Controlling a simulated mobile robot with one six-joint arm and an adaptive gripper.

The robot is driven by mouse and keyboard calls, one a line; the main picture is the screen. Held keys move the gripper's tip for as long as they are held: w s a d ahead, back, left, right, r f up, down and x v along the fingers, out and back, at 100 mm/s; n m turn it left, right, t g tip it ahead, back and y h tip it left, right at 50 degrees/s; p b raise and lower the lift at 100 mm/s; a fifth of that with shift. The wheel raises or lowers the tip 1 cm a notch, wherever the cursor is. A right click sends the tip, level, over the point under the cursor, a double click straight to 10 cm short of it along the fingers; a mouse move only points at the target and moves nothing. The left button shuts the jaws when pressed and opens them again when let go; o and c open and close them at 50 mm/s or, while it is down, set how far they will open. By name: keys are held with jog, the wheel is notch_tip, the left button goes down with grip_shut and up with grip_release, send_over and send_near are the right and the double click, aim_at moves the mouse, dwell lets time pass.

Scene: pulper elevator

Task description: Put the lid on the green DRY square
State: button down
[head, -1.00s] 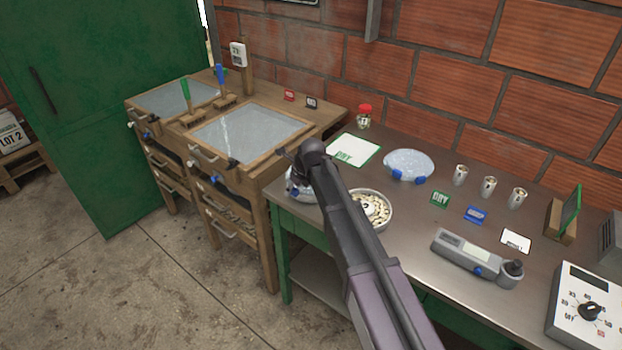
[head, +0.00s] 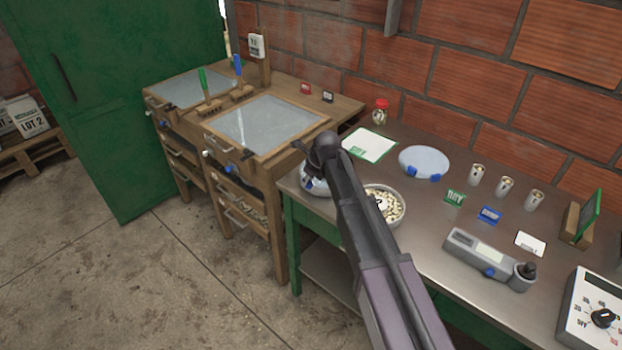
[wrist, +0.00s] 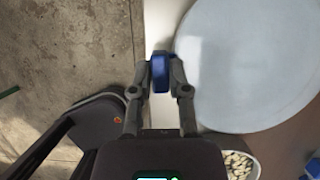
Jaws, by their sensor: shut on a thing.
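My gripper (wrist: 160,75) is shut on a small blue tab (wrist: 160,70). A large pale round lid (wrist: 250,60) lies right beside that tab in the wrist view. In the head view my arm hides most of this spot; a pale rounded piece with blue (head: 313,183) shows left of the arm, above the table's left end. The green DRY square (head: 369,145), white with a green border, lies flat at the back left of the metal table, and its visible surface is bare.
A bowl of pale beans (head: 386,205) stands right of my arm. A pale round piece with blue tabs (head: 425,161), a red-capped jar (head: 380,112), several metal cups (head: 505,187) and a grey meter (head: 488,258) stand on the table (head: 440,225). Wooden screen benches (head: 262,125) adjoin its left.

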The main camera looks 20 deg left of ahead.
jog(key=shift+r+p, duration=1.4)
jog(key=shift+r, duration=0.05)
jog(key=s+d+r+p, duration=0.2)
jog(key=s+d, duration=0.6)
jog(key=s, duration=0.5)
jog(key=shift+s+d, duration=0.15)
jog(key=shift+s, duration=0.2)
jog(key=shift+w+d, duration=0.1)
